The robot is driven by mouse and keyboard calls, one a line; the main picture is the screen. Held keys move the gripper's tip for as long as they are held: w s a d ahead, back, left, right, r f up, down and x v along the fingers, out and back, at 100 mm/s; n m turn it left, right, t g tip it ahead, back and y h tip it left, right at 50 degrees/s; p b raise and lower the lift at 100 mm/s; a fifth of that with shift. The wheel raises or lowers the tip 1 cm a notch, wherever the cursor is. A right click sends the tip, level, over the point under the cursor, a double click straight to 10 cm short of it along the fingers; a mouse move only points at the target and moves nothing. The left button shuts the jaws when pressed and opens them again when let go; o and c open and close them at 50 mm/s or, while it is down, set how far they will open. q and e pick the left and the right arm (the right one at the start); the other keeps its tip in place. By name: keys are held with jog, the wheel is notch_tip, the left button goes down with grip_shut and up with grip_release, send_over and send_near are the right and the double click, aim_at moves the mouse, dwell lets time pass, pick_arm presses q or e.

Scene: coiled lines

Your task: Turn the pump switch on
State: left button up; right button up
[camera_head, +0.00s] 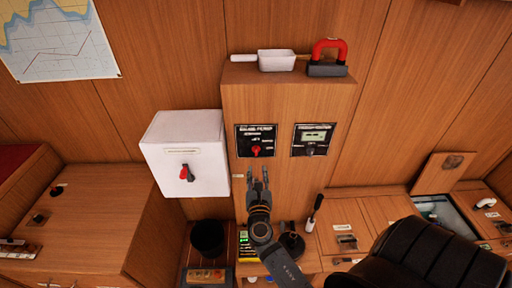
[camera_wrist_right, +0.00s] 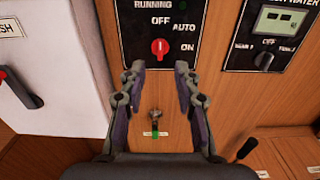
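The pump switch (camera_head: 256,151) is a small red knob on a black panel (camera_head: 270,133) on the front of the wooden cabinet. In the right wrist view the red knob (camera_wrist_right: 159,48) points up and down, with the words RUNNING, OFF, AUTO and ON around it. My right gripper (camera_head: 258,172) is open and empty, just below the panel. In the right wrist view its two fingers (camera_wrist_right: 157,80) stand apart, with the knob seen between and beyond their tips. My left gripper is not in either view.
A second black panel (camera_head: 313,139) with a display and dark knob sits to the right. A white box (camera_head: 190,140) with a red handle projects at the left. A small metal fitting (camera_wrist_right: 155,115) lies below the knob. A black chair (camera_head: 425,258) stands at lower right.

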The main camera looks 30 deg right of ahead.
aim_at(256, 150)
jog(key=p+x, duration=0.2)
jog(key=x, duration=0.8)
jog(key=shift+w+d+r+p, duration=0.1)
jog(key=shift+w+d+p, duration=0.1)
jog(key=shift+p, duration=0.2)
jog(key=shift+c, duration=0.4)
grip_shut()
